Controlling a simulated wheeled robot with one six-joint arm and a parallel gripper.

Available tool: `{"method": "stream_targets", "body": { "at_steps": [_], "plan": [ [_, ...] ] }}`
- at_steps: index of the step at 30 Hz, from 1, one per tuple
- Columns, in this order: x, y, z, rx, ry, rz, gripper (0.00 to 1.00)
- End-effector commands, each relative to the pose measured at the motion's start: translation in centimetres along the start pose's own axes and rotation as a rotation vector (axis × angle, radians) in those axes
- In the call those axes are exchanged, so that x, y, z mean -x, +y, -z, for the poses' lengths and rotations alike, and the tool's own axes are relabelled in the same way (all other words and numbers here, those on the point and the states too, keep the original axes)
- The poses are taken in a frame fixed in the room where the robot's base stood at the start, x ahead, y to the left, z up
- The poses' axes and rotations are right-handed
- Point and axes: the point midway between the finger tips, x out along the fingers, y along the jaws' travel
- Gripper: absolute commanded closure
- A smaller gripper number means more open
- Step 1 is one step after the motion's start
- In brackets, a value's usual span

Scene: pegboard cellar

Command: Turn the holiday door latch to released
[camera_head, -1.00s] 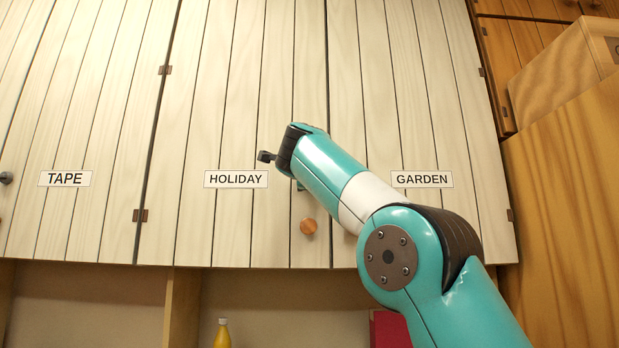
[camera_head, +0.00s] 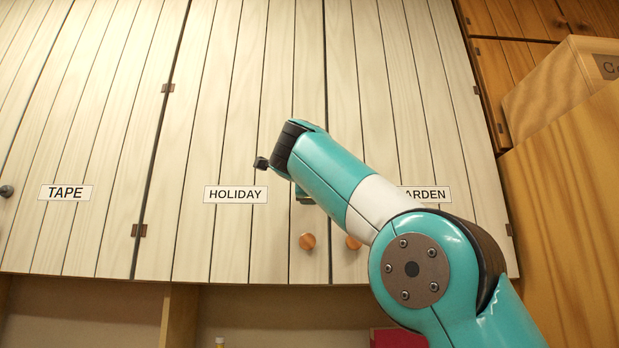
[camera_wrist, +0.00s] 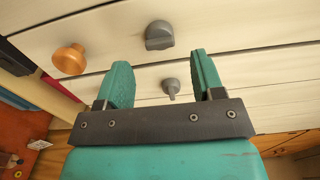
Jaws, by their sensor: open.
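The holiday door (camera_head: 236,120) is pale planked wood with a white HOLIDAY label (camera_head: 235,195) and a copper knob (camera_head: 307,241) near its lower right corner. My arm hides its latch in the head view. In the wrist view, a large grey turning knob (camera_wrist: 159,36) lies in line with a copper knob (camera_wrist: 69,60); it appears to be the holiday latch. A second grey knob (camera_wrist: 171,88) shows between my fingers, apparently on the neighbouring door. My gripper (camera_wrist: 159,64) is open and empty. The upper grey knob lies beyond its fingertips. I see no contact.
The garden door (camera_head: 440,130) adjoins on the right, with its own copper knob (camera_head: 353,243) and a partly hidden label (camera_head: 425,194). The tape door label (camera_head: 66,192) is on the left. A box (camera_head: 550,90) stands at upper right. Open shelving runs below the doors.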

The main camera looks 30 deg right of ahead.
Motion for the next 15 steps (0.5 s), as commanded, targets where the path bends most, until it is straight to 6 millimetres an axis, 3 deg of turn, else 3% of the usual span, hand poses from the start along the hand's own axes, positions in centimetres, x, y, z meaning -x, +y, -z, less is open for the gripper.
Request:
{"method": "stream_targets", "body": {
  "at_steps": [9,15],
  "plan": [
    [8.3,0.1,-0.1,-0.003,-0.008,0.001,0.38],
    [11.5,0.0,-0.1,-0.002,-0.004,0.001,0.38]
  ]
}}
